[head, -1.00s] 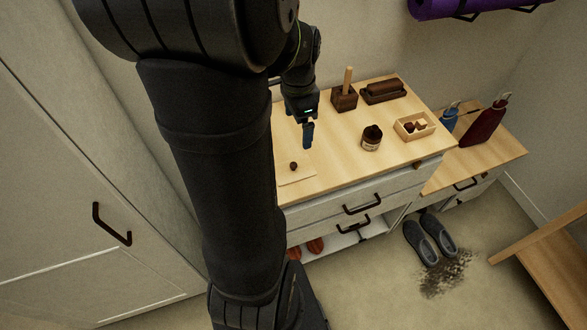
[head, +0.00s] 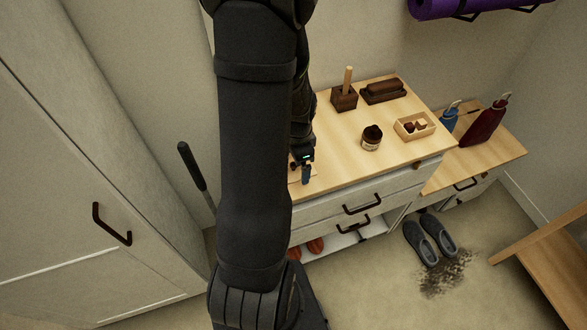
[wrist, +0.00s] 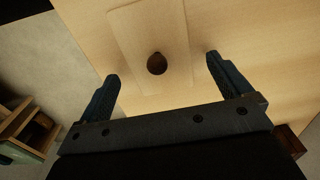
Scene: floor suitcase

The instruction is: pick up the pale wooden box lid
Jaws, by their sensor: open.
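The pale wooden box lid (wrist: 122,38) is a flat pale board with a round dark brown knob (wrist: 157,63). It lies on the wooden top of the drawer cabinet. In the wrist view my gripper (wrist: 165,68) is open, with one blue finger on each side of the knob's line and nothing between them. Whether the fingertips are level with the knob I cannot tell. In the head view my gripper (head: 305,176) is low over the cabinet's front left part, and my arm hides most of the lid.
On the cabinet top (head: 335,160) stand a dark jar (head: 371,139), a small open wooden box (head: 428,122) with pieces inside, a dark block with an upright handle (head: 344,97) and a brown brush (head: 383,92). A red bottle (head: 484,122) stands on the lower cabinet at right.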

